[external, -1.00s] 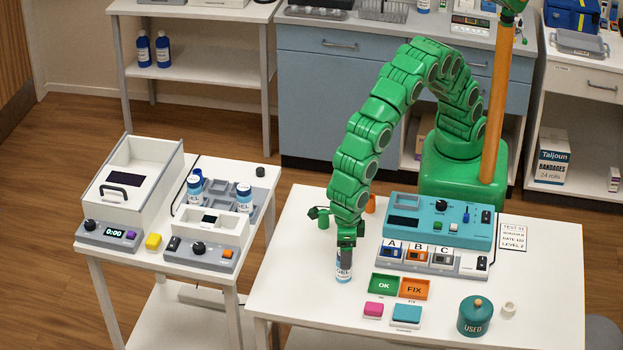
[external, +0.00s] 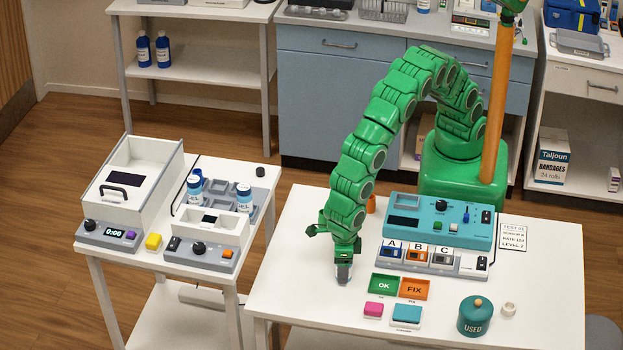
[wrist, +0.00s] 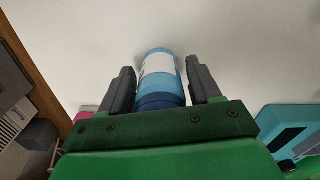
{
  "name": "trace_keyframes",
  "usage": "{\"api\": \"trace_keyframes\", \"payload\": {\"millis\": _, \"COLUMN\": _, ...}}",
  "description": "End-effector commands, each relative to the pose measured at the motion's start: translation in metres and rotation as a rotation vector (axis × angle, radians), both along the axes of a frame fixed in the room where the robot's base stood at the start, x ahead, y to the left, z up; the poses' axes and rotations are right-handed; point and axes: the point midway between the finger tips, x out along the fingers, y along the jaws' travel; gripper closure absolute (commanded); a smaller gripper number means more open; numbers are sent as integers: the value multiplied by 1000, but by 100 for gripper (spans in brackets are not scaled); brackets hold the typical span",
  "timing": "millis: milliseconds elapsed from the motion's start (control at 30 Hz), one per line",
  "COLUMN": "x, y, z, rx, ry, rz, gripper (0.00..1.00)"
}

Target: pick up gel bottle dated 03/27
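A gel bottle (external: 344,277) stands on the white table (external: 290,262), mostly covered by my gripper (external: 344,264) in the external view. In the wrist view the bottle (wrist: 160,71) is light blue with a white label and a darker blue cap end. It lies between the two dark fingers of my gripper (wrist: 160,66), with a gap on each side. The fingers are open around it. No date on it can be read.
A teal device (external: 410,228) and a row of A, B, C slots (external: 430,262) stand right of my gripper. Green OK (external: 383,285) and orange FIX (external: 415,288) pads, a pink block (external: 373,310) and a teal USED jar (external: 475,318) lie nearer. The table's left front is clear.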

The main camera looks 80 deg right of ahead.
Motion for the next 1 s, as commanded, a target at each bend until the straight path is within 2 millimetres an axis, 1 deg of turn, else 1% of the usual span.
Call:
{"api": "trace_keyframes", "payload": {"millis": 33, "x": 0, "y": 0, "z": 0, "rx": 0, "ry": 0, "rz": 0, "gripper": 46}}
{"api": "trace_keyframes", "payload": {"millis": 300, "x": 0, "y": 0, "z": 0, "rx": 0, "ry": 0, "rz": 0, "gripper": 86}}
{"api": "trace_keyframes", "payload": {"millis": 500, "x": 0, "y": 0, "z": 0, "rx": 0, "ry": 0, "rz": 0, "gripper": 87}}
{"api": "trace_keyframes", "payload": {"millis": 633, "x": 0, "y": 1, "z": 4, "rx": 1, "ry": 0, "rz": 0, "gripper": 87}}
{"api": "trace_keyframes", "payload": {"millis": 767, "x": 0, "y": 1, "z": 18, "rx": 4, "ry": -1, "rz": 0, "gripper": 87}}
{"api": "trace_keyframes", "payload": {"millis": 867, "x": 0, "y": 2, "z": 33, "rx": 5, "ry": -1, "rz": 0, "gripper": 87}}
{"api": "trace_keyframes", "payload": {"millis": 1000, "x": -5, "y": -9, "z": 44, "rx": 2, "ry": -1, "rz": 0, "gripper": 87}}
